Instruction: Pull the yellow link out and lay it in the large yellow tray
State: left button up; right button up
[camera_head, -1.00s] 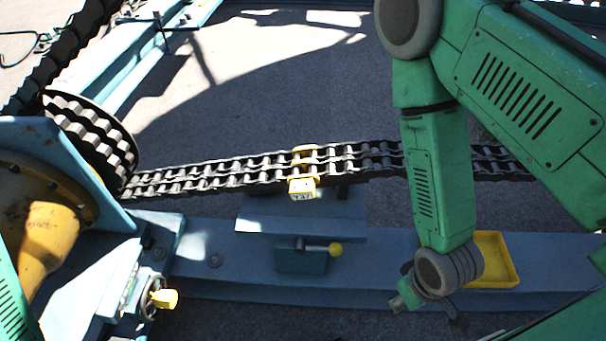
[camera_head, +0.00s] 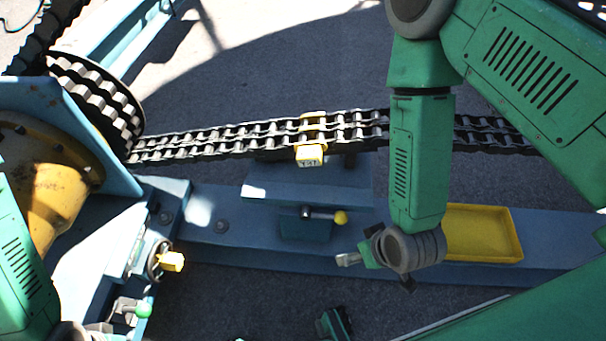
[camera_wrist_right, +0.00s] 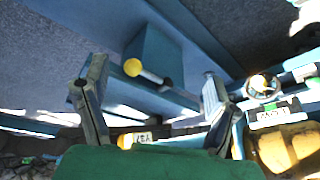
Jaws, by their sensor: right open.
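The yellow link (camera_head: 310,155) sits in the black double chain, with a pale lettered label on its near side. It also shows low in the right wrist view (camera_wrist_right: 140,137), beyond my fingers. My right gripper (camera_head: 347,259) is left of the large yellow tray, below and apart from the link in the head view. In the right wrist view its two fingers (camera_wrist_right: 152,95) are spread with nothing held between them. The large yellow tray (camera_head: 518,240) is on the blue beam and looks empty; my right wrist hides its left end. My left gripper's fingers do not show.
A lever with a yellow ball (camera_head: 340,217) projects from the blue stand below the link. A toothed wheel (camera_head: 95,100) carries the chain at left. A handwheel with a yellow knob (camera_head: 172,262) stands lower left. The grey floor behind the chain is mostly clear.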

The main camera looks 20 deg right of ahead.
jog(key=w+a+t+b, duration=0.2)
jog(key=w+a+t, duration=0.3)
jog(key=w+a, duration=0.4)
jog(key=m+t+h+b, duration=0.3)
jog(key=m+h, duration=0.1)
jog(key=h, duration=0.4)
send_near(309, 163)
jog(key=shift+y, duration=0.3)
jog(key=b+x, duration=0.4)
jog(key=x, duration=0.6)
jog(key=shift+w+d, duration=0.3)
jog(key=shift+d, duration=0.05)
jog(key=shift+x, duration=0.85)
jog(key=shift+r, duration=0.1)
